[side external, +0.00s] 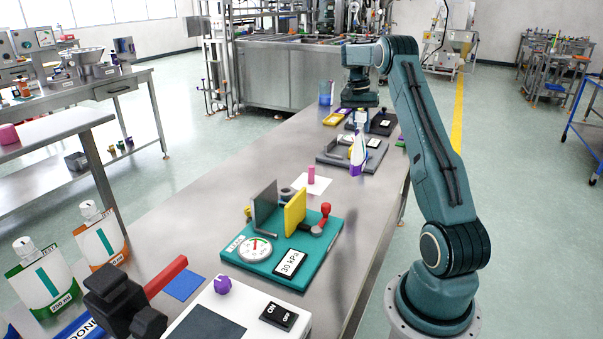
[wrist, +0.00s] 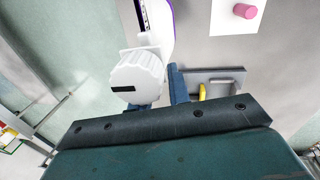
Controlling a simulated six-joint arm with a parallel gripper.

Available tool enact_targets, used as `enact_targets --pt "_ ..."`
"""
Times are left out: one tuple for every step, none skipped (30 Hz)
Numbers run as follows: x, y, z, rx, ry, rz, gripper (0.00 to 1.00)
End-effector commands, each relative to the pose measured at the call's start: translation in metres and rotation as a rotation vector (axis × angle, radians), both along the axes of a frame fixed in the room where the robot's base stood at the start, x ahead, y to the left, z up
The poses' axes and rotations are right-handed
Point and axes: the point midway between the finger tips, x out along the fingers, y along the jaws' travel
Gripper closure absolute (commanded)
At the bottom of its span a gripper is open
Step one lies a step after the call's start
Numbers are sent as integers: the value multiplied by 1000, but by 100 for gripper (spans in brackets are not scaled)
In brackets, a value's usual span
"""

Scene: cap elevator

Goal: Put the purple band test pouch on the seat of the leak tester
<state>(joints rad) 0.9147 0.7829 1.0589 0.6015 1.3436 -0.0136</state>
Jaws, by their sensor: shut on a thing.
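The purple band test pouch (side external: 357,153) hangs upright below my gripper (side external: 360,125), clear of the tester, over the far half of the bench. In the wrist view its white ribbed cap (wrist: 137,78) and purple-edged body (wrist: 161,22) show by my gripper (wrist: 166,97), which is shut on the pouch near the cap. The leak tester (side external: 228,250) is a teal base nearer the camera, with a grey plate (side external: 265,208), a yellow plate (side external: 294,213), a gauge and a red-knobbed lever (side external: 325,211). The seat between the plates is mostly hidden; no pouch shows there.
A pink cylinder (side external: 311,174) stands on a white sheet (side external: 318,187) between pouch and tester. A grey fixture (side external: 334,157) lies behind the pouch. Two other pouches, green (side external: 42,275) and orange (side external: 100,237), stand at front left. A white ON/OFF box (side external: 245,307) is in front.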

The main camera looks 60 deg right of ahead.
Motion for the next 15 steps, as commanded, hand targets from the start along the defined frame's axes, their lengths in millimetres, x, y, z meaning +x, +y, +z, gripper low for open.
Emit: enact_targets --pt "0 0 0 -1 -1 0 100" --pt "0 0 0 -1 -1 0 100" --pt "0 0 0 -1 -1 0 100" --pt "0 0 0 -1 -1 0 100" --pt "0 0 0 -1 -1 0 100" --pt "1 1 1 -1 -1 0 100" --pt "2 2 1 -1 -1 1 100" --pt "3 3 1 -2 -1 1 100" --pt "5 5 1 -2 -1 1 100" --pt "8 7 1 -3 -1 1 100" --pt "10 9 2 -4 -1 3 100" --pt "14 13 2 -5 -1 2 100" --pt "17 17 2 -5 -1 3 100" --pt "21 21 2 -5 -1 4 100" --pt "27 27 2 -7 -3 4 100"
